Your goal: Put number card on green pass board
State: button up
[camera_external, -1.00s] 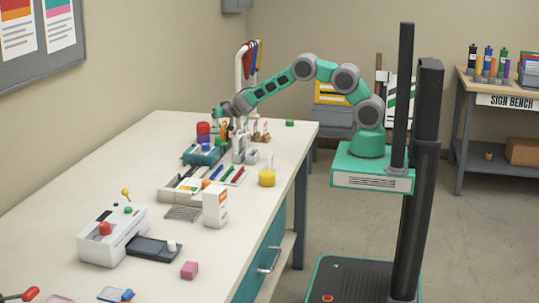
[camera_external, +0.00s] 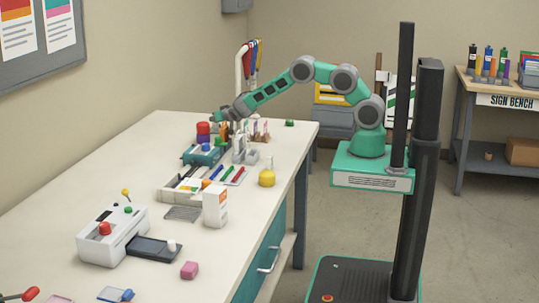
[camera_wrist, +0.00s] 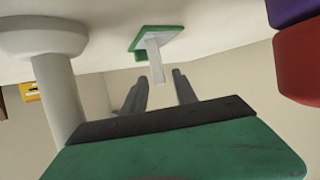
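My gripper (camera_wrist: 158,76) is at the back of the white workbench in the external view, low over the bench top. In the wrist view its two grey fingers stand apart with gaps on both sides, so it is open. Ahead of it, a small green-edged board (camera_wrist: 170,37) meets the bench, with a narrow white piece (camera_wrist: 154,58) standing out from it in line with the finger gap. I cannot tell whether these are the green pass board and the number card. In the external view, my gripper hides part of that area, and I can read no number.
A white post (camera_wrist: 60,95) with a round base stands close by in the wrist view. A red and purple stack (camera_external: 203,131) is near my gripper. Blue and grey fixtures (camera_external: 202,154) crowd the bench in front. A small green block (camera_external: 289,123) lies near the right edge.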

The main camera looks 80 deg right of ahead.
jog(key=s+a+r+n+g+y+b, duration=0.1)
jog(key=s+a+r, duration=0.3)
jog(key=s+a, duration=0.15)
jog(key=s+a+r+y+b, duration=0.1)
jog(key=s+a+r+y, duration=0.1)
jog(key=s+a+r, duration=0.4)
jog(key=s+a+n+g+y, duration=0.1)
jog(key=s+a, duration=0.3)
jog(key=s, duration=0.6)
jog(key=s+a+n+g+y, duration=0.2)
jog(key=s+a+n+y, duration=0.1)
jog(key=s, duration=0.7)
jog(key=s+a+n+g+y, duration=0.2)
jog(key=s+a+n, duration=0.2)
jog(key=s, duration=0.6)
jog(key=shift+a+f+y, duration=0.25)
jog(key=shift+a+y, duration=0.05)
jog(key=shift+a, duration=0.3)
jog(key=shift+s, duration=0.1)
